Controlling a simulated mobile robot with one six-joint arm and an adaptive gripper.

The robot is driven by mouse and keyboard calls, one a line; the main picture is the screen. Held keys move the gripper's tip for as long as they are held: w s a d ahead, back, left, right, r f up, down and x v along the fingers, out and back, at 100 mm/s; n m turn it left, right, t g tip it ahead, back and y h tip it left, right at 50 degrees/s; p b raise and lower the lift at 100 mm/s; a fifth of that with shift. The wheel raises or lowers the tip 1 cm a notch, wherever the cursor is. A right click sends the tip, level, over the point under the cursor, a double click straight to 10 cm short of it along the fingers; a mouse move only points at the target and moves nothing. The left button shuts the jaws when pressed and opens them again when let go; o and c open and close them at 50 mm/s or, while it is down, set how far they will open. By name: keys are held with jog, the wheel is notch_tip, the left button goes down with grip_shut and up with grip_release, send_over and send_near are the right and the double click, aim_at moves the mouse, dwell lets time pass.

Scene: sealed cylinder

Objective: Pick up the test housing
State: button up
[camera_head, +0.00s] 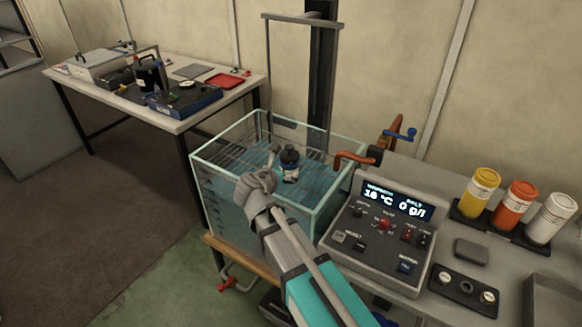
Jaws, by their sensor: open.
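A small dark cylinder with a black cap and a pale label (289,166), which looks like the test housing, is upright inside the glass tank (333,196). Its lower part is hard to make out against the blue-grey grid. My gripper (274,158) is over the tank, just left of the cylinder and close to it in the picture. It is open and not closed around the cylinder. My wrist hides part of the tank's front, and I cannot tell the exact gap between fingers and cylinder.
A tall grey frame (335,85) rises from the tank. A crank with orange and blue handles (385,148) stands at its right. A control panel (380,232) and several capped bottles (515,206) are further right. A table (185,123) with equipment stands back left.

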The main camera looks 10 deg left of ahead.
aim_at(290, 166)
jog(key=shift+b+x, duration=0.9)
jog(key=shift+x, duration=1.7)
jog(key=shift+a+r, duration=0.1)
jog(key=shift+r, duration=0.05)
jog(key=c, duration=1)
